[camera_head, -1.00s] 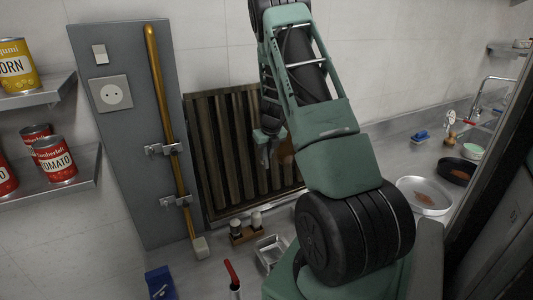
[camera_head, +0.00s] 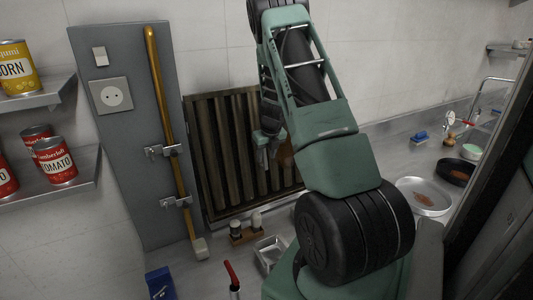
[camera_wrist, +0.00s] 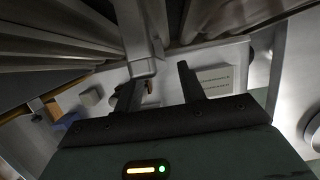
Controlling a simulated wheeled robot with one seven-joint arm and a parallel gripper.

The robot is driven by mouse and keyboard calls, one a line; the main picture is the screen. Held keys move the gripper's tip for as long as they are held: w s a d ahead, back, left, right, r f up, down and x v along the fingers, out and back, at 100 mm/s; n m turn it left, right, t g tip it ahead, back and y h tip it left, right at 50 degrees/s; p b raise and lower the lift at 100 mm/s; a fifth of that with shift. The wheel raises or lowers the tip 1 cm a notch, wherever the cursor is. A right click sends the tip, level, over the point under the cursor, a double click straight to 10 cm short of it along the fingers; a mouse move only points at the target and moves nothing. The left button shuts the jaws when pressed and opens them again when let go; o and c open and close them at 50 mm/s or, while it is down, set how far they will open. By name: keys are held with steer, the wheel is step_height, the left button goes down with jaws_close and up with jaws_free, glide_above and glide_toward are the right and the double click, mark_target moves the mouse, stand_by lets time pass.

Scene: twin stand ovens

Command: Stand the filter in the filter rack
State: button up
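The filter (camera_head: 209,150) is a dark brown, slatted metal panel. In the head view it stands nearly upright against the wall, slats running up and down. A pale metal rail (camera_head: 228,214) runs along its lower edge and may be the rack; I cannot tell how the filter sits in it. My gripper (camera_head: 268,155) is in front of the filter, partly hidden by my arm. In the wrist view my gripper (camera_wrist: 159,88) has its fingers apart with nothing clearly clasped between them. A metal bar (camera_wrist: 140,45) lies just beyond the left finger, with slats at the top.
Shakers in a wooden holder (camera_head: 243,233), a metal tray (camera_head: 270,250), a blue box (camera_head: 160,283) and a red-handled tool (camera_head: 232,275) crowd the counter below. A pan (camera_head: 423,196) lies right.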

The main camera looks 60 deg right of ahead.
steer(key=b+v, duration=0.2)
steer(key=v, duration=1.5)
steer(key=shift+r, duration=0.3)
steer(key=w+a+f+n+y+b, duration=0.25)
steer(key=a+n, duration=0.85)
steer(key=a, duration=0.6)
steer(key=w+a+f+n+y+b, duration=0.1)
steer(key=w+a+f+n, duration=0.15)
steer(key=a+n, duration=1.2)
steer(key=s+a+f+n+g+b, duration=0.1)
steer(key=s+a+n, duration=0.3)
steer(key=a, duration=0.4)
steer(key=s+a+f+n+g, duration=0.1)
steer(key=s+a+n, duration=0.3)
steer(key=a, duration=0.4)
steer(key=s+a+f+n, duration=0.1)
steer(key=s+a+n, duration=0.3)
steer(key=s+n, duration=0.3)
steer(key=s+a+f+n+h+b, duration=0.1)
steer(key=s+a+n, duration=0.3)
steer(key=s+n, duration=0.4)
steer(key=shift+f+n+g, duration=0.3)
steer(key=shift+f+n, duration=0.15)
steer(key=shift+f, duration=0.15)
steer(key=shift+h, duration=0.25)
